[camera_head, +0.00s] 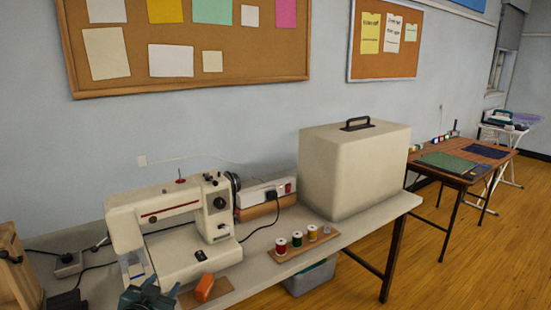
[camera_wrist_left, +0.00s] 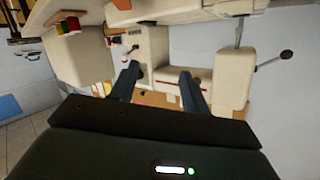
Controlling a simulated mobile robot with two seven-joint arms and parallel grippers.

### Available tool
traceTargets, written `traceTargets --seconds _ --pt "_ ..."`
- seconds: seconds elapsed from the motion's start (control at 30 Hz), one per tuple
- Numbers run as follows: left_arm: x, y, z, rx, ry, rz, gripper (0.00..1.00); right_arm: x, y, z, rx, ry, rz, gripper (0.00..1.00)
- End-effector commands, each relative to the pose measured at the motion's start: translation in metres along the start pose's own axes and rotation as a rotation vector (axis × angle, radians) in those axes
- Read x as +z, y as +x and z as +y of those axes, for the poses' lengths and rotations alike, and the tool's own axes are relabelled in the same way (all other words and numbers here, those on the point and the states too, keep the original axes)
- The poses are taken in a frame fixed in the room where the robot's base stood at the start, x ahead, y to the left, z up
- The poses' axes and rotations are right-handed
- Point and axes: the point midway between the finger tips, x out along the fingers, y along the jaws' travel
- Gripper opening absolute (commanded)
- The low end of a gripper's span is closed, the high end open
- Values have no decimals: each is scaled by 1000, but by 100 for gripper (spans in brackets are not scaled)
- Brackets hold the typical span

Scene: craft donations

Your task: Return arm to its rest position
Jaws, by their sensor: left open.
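My left gripper (camera_head: 150,296) shows at the bottom edge of the head view, dark and partly cut off by the frame. It is in front of the base of the cream sewing machine (camera_head: 165,205). In the left wrist view the two fingers of my left gripper (camera_wrist_left: 160,86) stand well apart, with nothing between them. That view looks tilted, and the sewing machine (camera_wrist_left: 155,50) shows beyond the fingertips. I cannot tell the exact gap to the machine. My right gripper is in neither view.
The cream table (camera_head: 372,215) also holds an orange block (camera_head: 205,287), a rack of thread spools (camera_head: 296,242), a power strip (camera_head: 265,191) with cords and a large cream case (camera_head: 352,168). A grey bin (camera_head: 311,277) is underneath. Bare wooden floor (camera_head: 470,265) lies to the right.

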Motion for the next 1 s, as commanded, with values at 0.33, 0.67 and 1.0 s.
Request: traceTargets --seconds 0.33,0.67,1.0 --pt "121 -166 147 231 -132 -208 47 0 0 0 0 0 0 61" --pt "140 -253 189 301 -224 -304 47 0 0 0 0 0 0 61" --pt "140 -255 190 302 -226 -307 47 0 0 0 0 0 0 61"
